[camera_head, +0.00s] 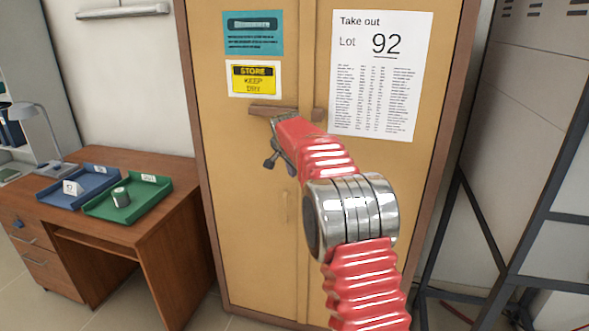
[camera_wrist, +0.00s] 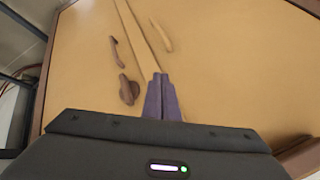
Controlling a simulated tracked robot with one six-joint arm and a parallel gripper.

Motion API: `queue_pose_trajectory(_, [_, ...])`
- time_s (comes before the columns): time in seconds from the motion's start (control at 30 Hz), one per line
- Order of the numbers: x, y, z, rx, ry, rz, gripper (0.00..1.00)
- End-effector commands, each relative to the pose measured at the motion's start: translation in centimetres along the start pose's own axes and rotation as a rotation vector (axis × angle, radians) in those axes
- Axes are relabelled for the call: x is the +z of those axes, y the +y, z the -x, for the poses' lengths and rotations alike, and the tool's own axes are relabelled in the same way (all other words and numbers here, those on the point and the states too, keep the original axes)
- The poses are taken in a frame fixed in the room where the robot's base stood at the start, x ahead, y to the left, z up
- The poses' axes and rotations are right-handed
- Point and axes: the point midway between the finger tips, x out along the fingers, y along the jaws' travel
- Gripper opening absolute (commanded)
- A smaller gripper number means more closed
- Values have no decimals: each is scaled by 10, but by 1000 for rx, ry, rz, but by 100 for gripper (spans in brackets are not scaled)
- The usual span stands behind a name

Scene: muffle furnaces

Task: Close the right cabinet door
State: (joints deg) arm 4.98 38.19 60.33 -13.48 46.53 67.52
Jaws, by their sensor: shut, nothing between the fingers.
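The tan cabinet has a left door (camera_head: 240,160) and a right door (camera_head: 400,180) that look nearly flush in the head view. A pale strip runs along the seam (camera_wrist: 137,35) in the wrist view; I cannot tell whether the right door is fully shut. A brown handle (camera_head: 272,110) lies horizontal on the left door, and a smaller brown one (camera_head: 318,114) is on the right door. My gripper (camera_head: 275,158) is in front of the seam below the handles, partly hidden by my arm. Its purple fingers (camera_wrist: 162,98) are together and empty; contact with the door is unclear.
A wooden desk (camera_head: 140,172) stands left of the cabinet with a blue tray (camera_head: 92,172), a green tray (camera_head: 150,190) and a lamp (camera_head: 40,125). A dark metal frame (camera_head: 500,215) stands to the right. A lot list (camera_head: 375,80) hangs on the right door.

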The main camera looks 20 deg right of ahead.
Motion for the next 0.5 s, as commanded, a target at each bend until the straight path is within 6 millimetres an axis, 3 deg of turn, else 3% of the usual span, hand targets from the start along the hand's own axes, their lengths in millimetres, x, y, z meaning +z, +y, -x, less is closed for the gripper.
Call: queue_pose_trajectory(0.5, [17, -39, 72, -4, 1, 2, 0])
